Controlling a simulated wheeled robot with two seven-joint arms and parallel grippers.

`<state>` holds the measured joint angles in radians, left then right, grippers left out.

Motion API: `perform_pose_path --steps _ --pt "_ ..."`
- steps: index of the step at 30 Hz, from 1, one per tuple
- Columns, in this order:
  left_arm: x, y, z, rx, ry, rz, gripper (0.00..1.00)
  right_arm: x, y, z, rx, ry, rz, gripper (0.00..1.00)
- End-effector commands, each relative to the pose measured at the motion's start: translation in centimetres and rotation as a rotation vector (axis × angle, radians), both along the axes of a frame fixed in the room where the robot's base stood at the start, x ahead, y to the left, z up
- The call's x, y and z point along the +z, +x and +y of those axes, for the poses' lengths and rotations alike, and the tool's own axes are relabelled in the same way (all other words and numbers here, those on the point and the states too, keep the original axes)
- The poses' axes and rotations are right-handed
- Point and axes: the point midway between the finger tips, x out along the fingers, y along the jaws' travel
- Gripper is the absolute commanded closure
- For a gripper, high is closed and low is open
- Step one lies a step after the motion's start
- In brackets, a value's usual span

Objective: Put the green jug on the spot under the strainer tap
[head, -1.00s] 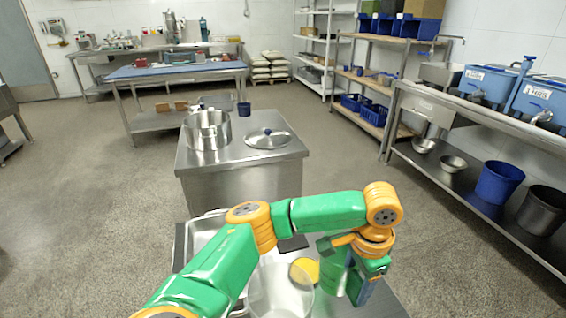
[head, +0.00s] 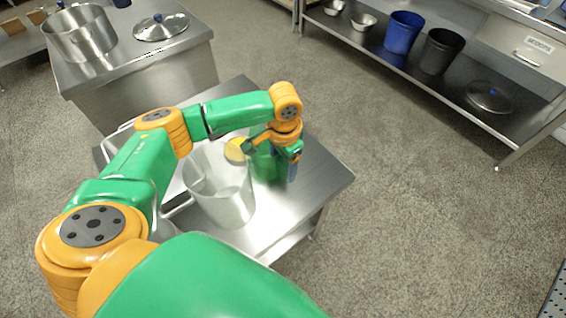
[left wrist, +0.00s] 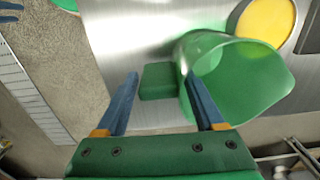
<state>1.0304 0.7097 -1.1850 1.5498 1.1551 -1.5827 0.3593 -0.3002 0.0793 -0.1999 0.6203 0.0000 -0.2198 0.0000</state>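The green jug (head: 268,164) stands on a small steel table (head: 318,170), partly hidden by my left arm in the head view. In the left wrist view the jug (left wrist: 250,80) shows its open mouth, with its green handle (left wrist: 160,80) to its left. My left gripper (head: 293,160) is at the handle side of the jug. In the left wrist view its two blue fingers (left wrist: 165,102) are apart, with the handle showing between them; I cannot tell whether they touch it. The strainer tap and the spot under it cannot be made out.
A clear container (head: 220,190) and a yellow disc (head: 237,150) are beside the jug. A steel pot (head: 82,35) and a lid (head: 160,27) stand on a unit behind. A shelf at right holds a blue bucket (head: 403,35) and a black bucket (head: 441,50). The floor between is open.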

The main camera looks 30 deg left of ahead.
Motion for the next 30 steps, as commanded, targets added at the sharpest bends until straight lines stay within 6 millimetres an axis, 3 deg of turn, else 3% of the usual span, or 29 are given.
perform_pose_path --steps 11,14,21,26,30 --pt "0.3 0.1 0.0 0.0 0.0 -0.002 0.1 0.0 0.0 0.0 0.0 0.001 0.0 0.5" --pt "2.2 0.1 0.0 0.0 -0.001 -0.005 0.1 0.5 0.0 0.0 0.0 0.001 0.0 0.5" --pt "9.0 0.1 -0.2 -0.001 -0.002 -0.005 0.1 1.6 0.0 0.0 0.0 0.001 0.0 0.5" --pt "11.7 0.0 -0.2 0.001 -0.001 -0.003 0.1 1.9 0.0 0.0 0.0 0.0 0.0 0.5" --pt "12.1 -0.1 -0.3 -0.004 -0.001 0.0 0.45 1.9 0.1 0.0 0.0 0.0 -0.002 0.5"
